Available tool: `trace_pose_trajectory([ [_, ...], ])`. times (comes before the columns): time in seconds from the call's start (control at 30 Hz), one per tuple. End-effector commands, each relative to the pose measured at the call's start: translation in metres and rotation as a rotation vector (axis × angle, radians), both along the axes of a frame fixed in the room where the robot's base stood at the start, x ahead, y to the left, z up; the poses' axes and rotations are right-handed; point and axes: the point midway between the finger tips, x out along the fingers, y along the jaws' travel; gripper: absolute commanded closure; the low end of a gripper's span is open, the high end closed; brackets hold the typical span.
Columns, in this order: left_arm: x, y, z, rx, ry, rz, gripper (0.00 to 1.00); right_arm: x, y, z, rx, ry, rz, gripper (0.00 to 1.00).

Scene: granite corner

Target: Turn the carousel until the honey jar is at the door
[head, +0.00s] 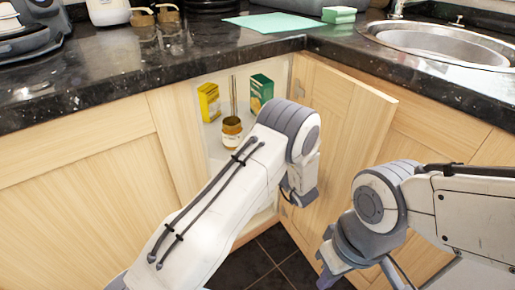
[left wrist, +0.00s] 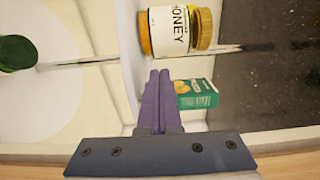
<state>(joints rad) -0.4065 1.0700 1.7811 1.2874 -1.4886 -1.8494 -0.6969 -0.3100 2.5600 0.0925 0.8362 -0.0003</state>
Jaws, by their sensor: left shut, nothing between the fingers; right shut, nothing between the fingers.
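In the left wrist view my left gripper (left wrist: 158,78) is shut and empty, close to the jar and a green box (left wrist: 197,94). My right gripper (head: 328,272) is shut and empty in front of the door.
A yellow box (head: 209,102) and the green box (head: 261,93) stand behind the jar. The wooden door (head: 345,110) is open on the right. A dark granite counter (head: 100,80) overhangs the opening. A green item (left wrist: 17,52) sits lower in the cabinet.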

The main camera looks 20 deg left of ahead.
Motion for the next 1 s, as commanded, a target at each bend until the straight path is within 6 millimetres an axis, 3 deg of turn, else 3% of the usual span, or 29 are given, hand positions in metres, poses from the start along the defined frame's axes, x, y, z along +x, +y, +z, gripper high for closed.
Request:
trace_pose_trajectory([
  [0.53,0.000,-0.005,0.000,-0.001,0.002,0.006,1.00,0.000,0.000,0.001,0.000,0.000,0.000,1.00],
  [1.0,-0.032,-0.036,0.002,0.000,0.003,0.004,1.00,0.000,0.000,0.023,0.000,0.000,0.000,1.00],
])
